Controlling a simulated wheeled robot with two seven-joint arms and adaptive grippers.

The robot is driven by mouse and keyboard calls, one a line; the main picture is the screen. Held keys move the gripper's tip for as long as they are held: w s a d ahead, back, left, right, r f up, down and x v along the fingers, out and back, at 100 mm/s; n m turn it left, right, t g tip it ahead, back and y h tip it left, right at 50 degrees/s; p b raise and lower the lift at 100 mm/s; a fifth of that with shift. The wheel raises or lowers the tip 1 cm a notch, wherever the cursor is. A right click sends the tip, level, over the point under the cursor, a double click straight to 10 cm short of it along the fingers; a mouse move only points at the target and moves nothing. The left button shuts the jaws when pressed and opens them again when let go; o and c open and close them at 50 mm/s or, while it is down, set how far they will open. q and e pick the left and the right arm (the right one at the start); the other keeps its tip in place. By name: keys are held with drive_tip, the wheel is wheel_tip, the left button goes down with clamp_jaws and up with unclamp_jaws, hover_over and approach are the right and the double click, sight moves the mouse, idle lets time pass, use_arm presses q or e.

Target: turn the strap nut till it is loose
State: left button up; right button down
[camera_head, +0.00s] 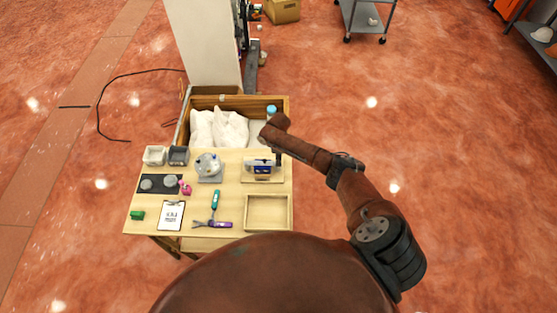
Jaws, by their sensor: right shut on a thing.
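A small device with a blue-and-white body (261,166) sits on a wooden board (262,180) at the right of the table. My right gripper (278,160) comes down from above at the right end of this device and is shut on a small part there, at the strap nut. The nut itself is hidden by the gripper and too small to make out. How far it is turned cannot be told. My left gripper is not in view.
The table (151,190) holds a round device on a grey plate (209,168), an empty wooden tray (267,213), a clipboard (171,215), a green-handled tool (215,199) and a purple-handled tool (219,225). White bags (219,128) and a blue-capped bottle (271,111) stand behind.

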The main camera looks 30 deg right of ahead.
drive_tip(key=c, duration=1.8)
unclamp_jaws()
drive_tip(key=shift+c, duration=0.2)
wheel_tip(320, 180, up, 12)
